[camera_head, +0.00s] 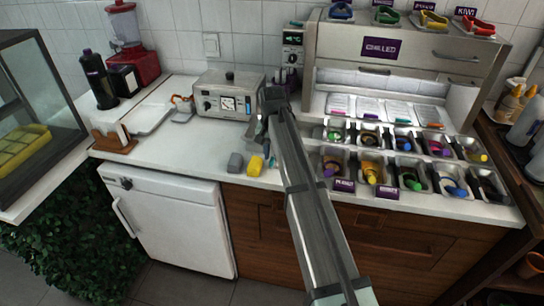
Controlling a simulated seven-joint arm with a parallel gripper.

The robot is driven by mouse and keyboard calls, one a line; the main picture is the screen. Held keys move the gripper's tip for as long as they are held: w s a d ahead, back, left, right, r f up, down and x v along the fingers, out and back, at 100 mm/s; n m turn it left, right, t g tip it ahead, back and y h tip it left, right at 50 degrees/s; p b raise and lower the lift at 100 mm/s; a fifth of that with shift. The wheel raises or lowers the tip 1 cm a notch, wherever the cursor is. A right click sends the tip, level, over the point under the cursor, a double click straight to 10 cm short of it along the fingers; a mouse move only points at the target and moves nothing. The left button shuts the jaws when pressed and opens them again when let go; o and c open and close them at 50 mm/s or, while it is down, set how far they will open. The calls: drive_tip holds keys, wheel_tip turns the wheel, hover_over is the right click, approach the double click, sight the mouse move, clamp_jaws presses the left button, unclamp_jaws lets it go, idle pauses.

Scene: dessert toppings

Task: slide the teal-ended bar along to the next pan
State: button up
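Two rows of metal topping pans are set in the counter at the right. A front pan (334,161) holds something purple-ended, and other front pans hold orange-, green- and blue-ended pieces. No teal-ended bar can be picked out with certainty. A small teal-looking spot (272,162) shows beside the yellow block, close to my arm. My arm crosses from the bottom edge up to the counter. My gripper (262,126) is at its far end, left of the pans and in front of the steel machine. Its fingers are too small and partly hidden to read.
A steel machine (229,97) with dials stands behind. The cabinet marked CHILLED (400,58) rises behind the pans. The counter left of the blocks is clear.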

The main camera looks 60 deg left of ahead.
drive_tip(key=shift+f, duration=0.8)
drive_tip(key=shift+c, duration=0.5)
clamp_jaws()
